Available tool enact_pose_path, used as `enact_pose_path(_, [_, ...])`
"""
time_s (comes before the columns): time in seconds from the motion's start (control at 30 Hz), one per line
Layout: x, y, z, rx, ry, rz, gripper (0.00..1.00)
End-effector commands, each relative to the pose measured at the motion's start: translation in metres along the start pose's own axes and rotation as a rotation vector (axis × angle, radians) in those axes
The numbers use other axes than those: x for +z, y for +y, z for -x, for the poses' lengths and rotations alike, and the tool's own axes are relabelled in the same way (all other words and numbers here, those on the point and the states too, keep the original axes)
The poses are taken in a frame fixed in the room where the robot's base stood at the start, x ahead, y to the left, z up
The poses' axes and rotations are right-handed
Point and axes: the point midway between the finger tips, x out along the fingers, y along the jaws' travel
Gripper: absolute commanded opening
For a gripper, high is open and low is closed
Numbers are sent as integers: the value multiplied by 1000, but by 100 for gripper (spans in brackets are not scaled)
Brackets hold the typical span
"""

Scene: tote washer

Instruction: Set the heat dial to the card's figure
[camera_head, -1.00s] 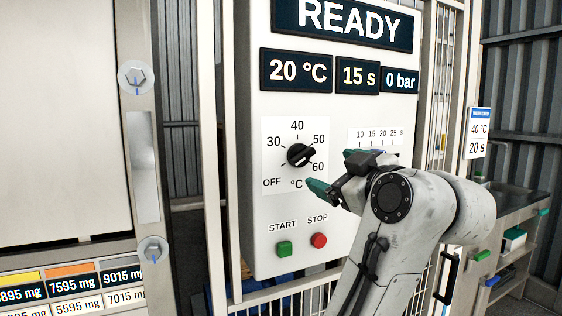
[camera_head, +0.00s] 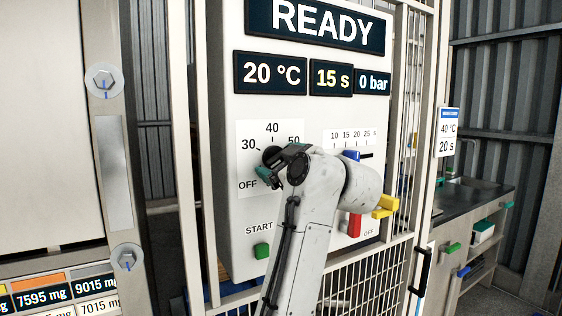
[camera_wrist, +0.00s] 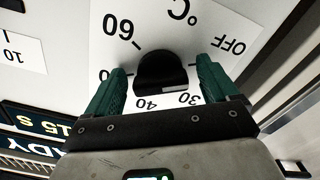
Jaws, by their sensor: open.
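The heat dial (camera_head: 271,155) is a black round knob on a white plate marked OFF, 30, 40, 50, 60 and °C; my gripper partly covers it in the head view. In the wrist view the knob (camera_wrist: 162,72) stands between my two green fingers, with a gap on each side. My gripper (camera_head: 279,164) is open at the dial; it also shows in the wrist view (camera_wrist: 163,84). I cannot tell for sure which figure the knob points to. The card (camera_head: 447,133) on the right post reads 40 °C and 20 s.
The panel screens show READY (camera_head: 314,25), 20 °C (camera_head: 271,72), 15 s (camera_head: 331,77) and 0 bar (camera_head: 373,81). A green START button (camera_head: 262,250) is below the dial. A seconds scale (camera_head: 350,138), red handle (camera_head: 354,226) and yellow handle (camera_head: 385,206) are right.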

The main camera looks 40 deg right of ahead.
Motion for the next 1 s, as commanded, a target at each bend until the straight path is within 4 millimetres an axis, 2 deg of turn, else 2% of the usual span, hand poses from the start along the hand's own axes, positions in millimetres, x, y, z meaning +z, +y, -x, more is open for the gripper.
enact_pose_path(0.17, [0,0,0,0,0,0,87])
enact_pose_path(0.7, [0,0,0,-1,-1,0,36])
enact_pose_path(1.0, [0,-1,0,-2,-2,-34,36])
